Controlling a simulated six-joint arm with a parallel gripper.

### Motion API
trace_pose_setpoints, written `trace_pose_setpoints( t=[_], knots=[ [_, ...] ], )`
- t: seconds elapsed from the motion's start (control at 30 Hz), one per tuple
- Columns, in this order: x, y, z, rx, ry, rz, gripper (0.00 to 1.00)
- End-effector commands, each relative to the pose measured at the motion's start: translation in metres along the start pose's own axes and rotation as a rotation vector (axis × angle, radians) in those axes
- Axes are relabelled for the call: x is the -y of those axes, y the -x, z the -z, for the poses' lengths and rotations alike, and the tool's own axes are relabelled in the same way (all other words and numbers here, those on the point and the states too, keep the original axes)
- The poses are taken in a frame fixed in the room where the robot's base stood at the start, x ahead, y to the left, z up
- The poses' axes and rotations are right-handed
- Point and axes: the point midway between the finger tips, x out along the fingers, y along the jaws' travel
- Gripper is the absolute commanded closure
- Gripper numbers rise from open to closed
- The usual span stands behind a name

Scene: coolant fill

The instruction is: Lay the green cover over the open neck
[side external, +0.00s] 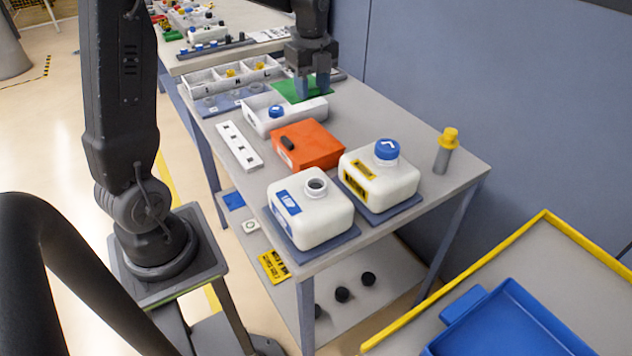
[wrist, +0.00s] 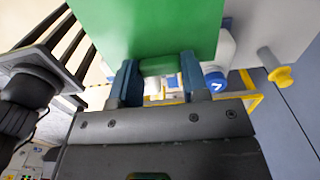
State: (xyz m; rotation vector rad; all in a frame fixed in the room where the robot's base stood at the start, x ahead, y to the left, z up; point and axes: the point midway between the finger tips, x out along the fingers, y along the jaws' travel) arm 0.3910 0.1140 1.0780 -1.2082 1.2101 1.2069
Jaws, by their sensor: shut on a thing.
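The green cover (side external: 296,90) is a flat green sheet above the far end of a shallow white tray. My gripper (side external: 313,90) points down and is shut on the cover's raised grip. In the wrist view the cover (wrist: 150,25) fills the top middle, with its green grip between the two blue fingers of my gripper (wrist: 160,70). The open neck (side external: 317,184) is on the front white jug (side external: 310,215), uncovered, well toward the camera from my gripper. The cover hides much of the wrist view.
A second white jug (side external: 385,180) with a blue cap (side external: 387,149) stands right of the open one. An orange box (side external: 307,145) lies between my gripper and the jugs. A yellow-topped post (side external: 446,150) stands at the right edge. The white tray (side external: 262,127) holds a blue cap.

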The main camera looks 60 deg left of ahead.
Motion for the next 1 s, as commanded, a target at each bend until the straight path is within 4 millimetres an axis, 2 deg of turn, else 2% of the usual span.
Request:
trace_pose_setpoints(
  t=[0.03, 0.2, 0.3, 0.43, 0.53, 0.67, 1.0],
  knots=[
    [-0.015, 0.009, 0.015, 0.002, -0.003, 0.005, 0.81],
    [-0.064, 0.021, 0.055, 0.001, -0.002, 0.004, 0.81],
    [-0.086, 0.023, 0.071, 0.001, -0.001, 0.004, 0.81],
    [-0.107, 0.023, 0.083, 0.0, 0.0, 0.001, 0.81],
    [-0.114, 0.022, 0.089, 0.0, 0.001, 0.0, 0.81],
    [-0.113, 0.013, 0.105, -0.001, -0.005, -0.003, 0.81],
    [-0.094, -0.031, 0.175, 0.0, -0.006, -0.004, 0.81]
  ],
)
